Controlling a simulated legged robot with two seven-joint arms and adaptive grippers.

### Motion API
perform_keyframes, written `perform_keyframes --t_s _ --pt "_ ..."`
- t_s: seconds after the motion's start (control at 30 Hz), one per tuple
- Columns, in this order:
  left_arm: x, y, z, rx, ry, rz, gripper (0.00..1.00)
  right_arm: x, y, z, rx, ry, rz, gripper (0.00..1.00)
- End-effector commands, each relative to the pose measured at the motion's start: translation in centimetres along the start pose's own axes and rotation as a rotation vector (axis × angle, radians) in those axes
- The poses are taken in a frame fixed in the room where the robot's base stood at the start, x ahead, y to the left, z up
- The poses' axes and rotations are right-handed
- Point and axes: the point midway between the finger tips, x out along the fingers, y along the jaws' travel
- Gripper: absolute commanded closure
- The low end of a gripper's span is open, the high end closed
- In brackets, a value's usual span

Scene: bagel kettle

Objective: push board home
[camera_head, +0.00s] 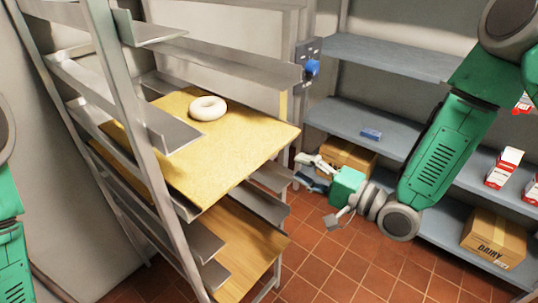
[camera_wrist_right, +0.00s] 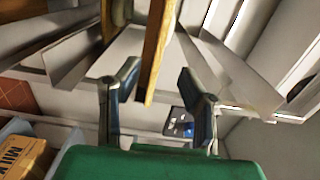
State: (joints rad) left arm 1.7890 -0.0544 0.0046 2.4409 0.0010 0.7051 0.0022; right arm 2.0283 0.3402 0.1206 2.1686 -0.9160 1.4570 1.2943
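A yellow wooden board (camera_head: 225,152) lies on a tier of the metal rack, its right end sticking out past the front post. A pale bagel (camera_head: 207,108) rests on it. A browner board (camera_head: 250,243) lies on a lower tier and also sticks out. My right gripper (camera_head: 318,190) is open and empty, right of the upper board's protruding end and apart from it in the head view. In the right wrist view, a wooden board edge (camera_wrist_right: 156,45) shows beyond and between the spread fingers (camera_wrist_right: 157,78). My left gripper is out of view; only green arm parts show.
The metal rack (camera_head: 130,120) has angled rails and an upright post near the boards. Blue-grey shelves (camera_head: 390,58) behind hold a cardboard box (camera_head: 346,156), a DAIRY box (camera_head: 494,238) and red-white cartons (camera_head: 503,167). A blue knob (camera_head: 312,66) sits on a wall panel. Tiled floor (camera_head: 345,272) is clear.

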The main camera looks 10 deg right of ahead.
Motion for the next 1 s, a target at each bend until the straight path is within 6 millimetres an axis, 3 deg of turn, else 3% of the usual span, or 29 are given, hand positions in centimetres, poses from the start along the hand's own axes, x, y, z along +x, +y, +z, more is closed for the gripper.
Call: perform_keyframes --t_s 0.6,1.0 --pt "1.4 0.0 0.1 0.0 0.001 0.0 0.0 7.3 0.1 0.0 -0.001 0.0 0.0 0.66" --pt "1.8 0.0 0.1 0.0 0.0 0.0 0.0 9.3 0.0 0.0 0.0 0.001 0.0 0.66"
